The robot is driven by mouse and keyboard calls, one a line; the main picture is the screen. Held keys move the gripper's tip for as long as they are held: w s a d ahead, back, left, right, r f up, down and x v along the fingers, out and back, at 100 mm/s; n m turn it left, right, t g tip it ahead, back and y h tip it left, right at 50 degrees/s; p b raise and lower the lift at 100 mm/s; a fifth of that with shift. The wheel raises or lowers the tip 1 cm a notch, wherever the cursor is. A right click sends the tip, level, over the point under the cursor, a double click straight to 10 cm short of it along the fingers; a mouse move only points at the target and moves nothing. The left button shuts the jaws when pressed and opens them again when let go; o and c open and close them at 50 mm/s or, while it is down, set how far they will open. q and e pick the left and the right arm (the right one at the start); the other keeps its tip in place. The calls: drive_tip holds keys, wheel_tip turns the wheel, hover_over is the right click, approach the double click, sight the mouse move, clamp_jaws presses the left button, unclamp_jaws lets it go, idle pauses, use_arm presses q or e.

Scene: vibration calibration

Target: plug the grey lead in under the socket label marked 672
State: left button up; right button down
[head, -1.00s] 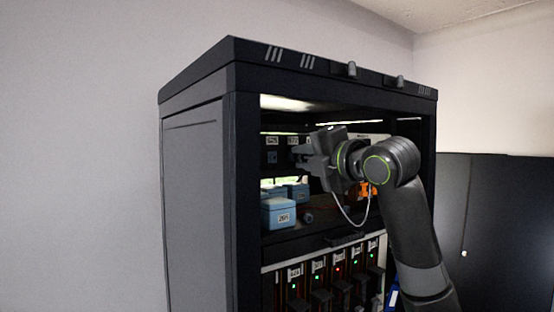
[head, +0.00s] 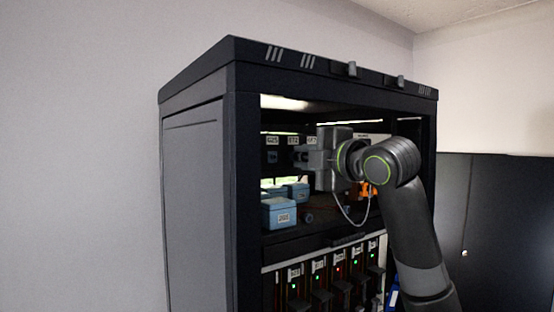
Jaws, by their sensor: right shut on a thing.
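A dark socket panel with a row of small white labels shows in the head view, inside the upper bay of the cabinet. The middle label (head: 293,140) appears to read 672, though the print is small. My right gripper (head: 300,155) is shut, with its fingertips close to the panel just below that label. The plug end it holds is hidden by the fingers, and I cannot tell whether it touches a socket. A thin pale grey lead (head: 346,213) hangs in a loop below the gripper. My left gripper is not in view.
The black cabinet (head: 197,190) frames the bay with side posts and a top. Blue labelled boxes (head: 279,213) stand on the shelf below the panel. An orange item (head: 367,189) is partly behind my wrist. Modules with green and red lights (head: 338,268) fill the lower bay.

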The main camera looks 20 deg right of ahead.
drive_tip(key=shift+r+m, duration=0.1)
drive_tip(key=shift+m, duration=0.2)
drive_tip(key=m, duration=0.3)
drive_tip(key=shift+m, duration=0.3)
drive_tip(key=shift+m, duration=1.9)
drive_tip(key=shift+m, duration=0.7)
drive_tip(key=c, duration=1.2)
unclamp_jaws()
drive_tip(key=shift+c, duration=0.2)
